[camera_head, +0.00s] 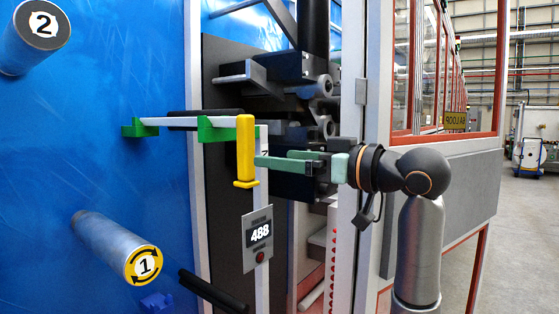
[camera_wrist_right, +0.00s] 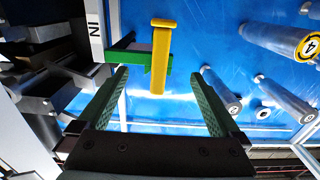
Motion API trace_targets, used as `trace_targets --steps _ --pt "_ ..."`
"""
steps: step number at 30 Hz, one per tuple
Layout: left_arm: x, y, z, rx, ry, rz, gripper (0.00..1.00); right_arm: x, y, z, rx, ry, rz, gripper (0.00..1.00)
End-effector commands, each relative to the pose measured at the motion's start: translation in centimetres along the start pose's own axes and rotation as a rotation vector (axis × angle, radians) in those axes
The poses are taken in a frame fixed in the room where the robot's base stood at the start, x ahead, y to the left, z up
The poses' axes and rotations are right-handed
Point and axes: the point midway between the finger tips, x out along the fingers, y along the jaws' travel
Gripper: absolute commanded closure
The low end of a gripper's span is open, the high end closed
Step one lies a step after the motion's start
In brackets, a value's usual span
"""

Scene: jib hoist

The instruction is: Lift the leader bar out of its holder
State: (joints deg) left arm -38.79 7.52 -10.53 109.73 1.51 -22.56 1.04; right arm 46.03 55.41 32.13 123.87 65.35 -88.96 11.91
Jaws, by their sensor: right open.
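The leader bar (camera_head: 185,121) is a thin pale bar lying level in the head view, with an upright yellow handle (camera_head: 245,152) at its right end. It rests in a holder of two green brackets, left (camera_head: 133,129) and right (camera_head: 214,133). My right gripper (camera_head: 257,161) is open, its green fingertips just right of the yellow handle. In the right wrist view the handle (camera_wrist_right: 160,60) stands ahead, between the two spread fingers (camera_wrist_right: 160,78). I cannot tell whether its lower end reaches between the pads. My left gripper is not in view.
Blue rollers marked 1 (camera_head: 118,248) and 2 (camera_head: 35,38) stick out from the blue wall (camera_head: 90,170). A display reading 488 (camera_head: 258,235) sits below the handle. Dark machinery (camera_head: 300,80) stands behind my gripper, and a framed enclosure (camera_head: 450,175) is at right.

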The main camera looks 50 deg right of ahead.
Motion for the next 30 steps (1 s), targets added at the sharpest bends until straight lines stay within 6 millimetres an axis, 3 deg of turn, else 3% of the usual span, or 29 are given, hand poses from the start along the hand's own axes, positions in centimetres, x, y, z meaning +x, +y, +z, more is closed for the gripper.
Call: trace_targets --steps 18,30 --pt "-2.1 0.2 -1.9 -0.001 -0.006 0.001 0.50 7.2 0.0 -0.1 0.004 -0.002 -0.002 0.00" --pt "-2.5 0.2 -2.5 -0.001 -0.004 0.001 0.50 9.5 0.0 0.1 0.001 -0.002 0.000 0.00"
